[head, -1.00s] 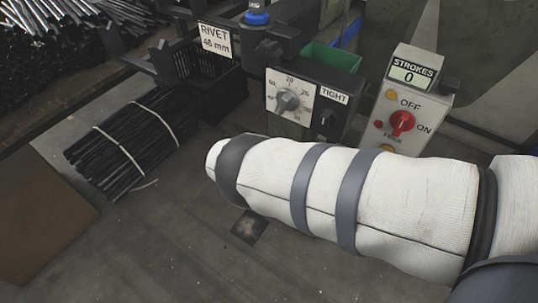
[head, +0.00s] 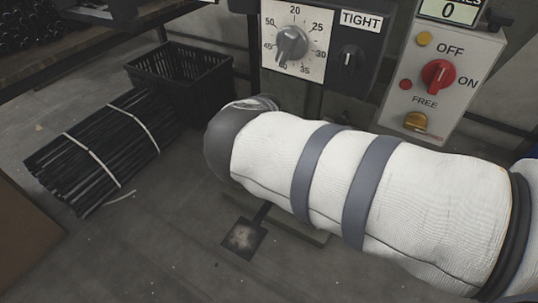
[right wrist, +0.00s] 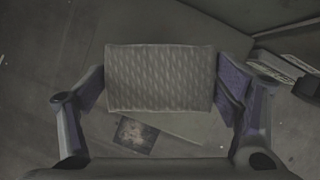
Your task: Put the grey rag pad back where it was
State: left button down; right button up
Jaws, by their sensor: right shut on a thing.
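The grey rag pad (right wrist: 160,78) is a quilted rectangle in the right wrist view. My right gripper (right wrist: 162,82) is shut on it, with one finger at each short side, and holds it above the floor. In the head view my white-sleeved right arm lies across the picture and hides the gripper and the pad. My left gripper is not in view.
A press panel with a dial (head: 292,42) and a control box with a red switch (head: 438,76) stand behind my arm. A black crate (head: 190,85) and a bundle of black rods (head: 95,150) are at the left. A dark square plate (head: 243,238) lies on mostly clear floor.

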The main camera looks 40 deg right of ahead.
notch_tip(320, 180, down, 3)
jog(key=shift+f+b, duration=0.1)
jog(key=shift+b, duration=0.3)
jog(key=shift+d+f, duration=0.1)
jog(key=shift+d, duration=0.05)
jog(key=shift+c, duration=0.5)
jog(key=shift+w+r, duration=0.1)
jog(key=shift+r, duration=0.15)
jog(key=shift+f, duration=0.1)
jog(key=o, duration=1)
jog(key=shift+o, duration=0.2)
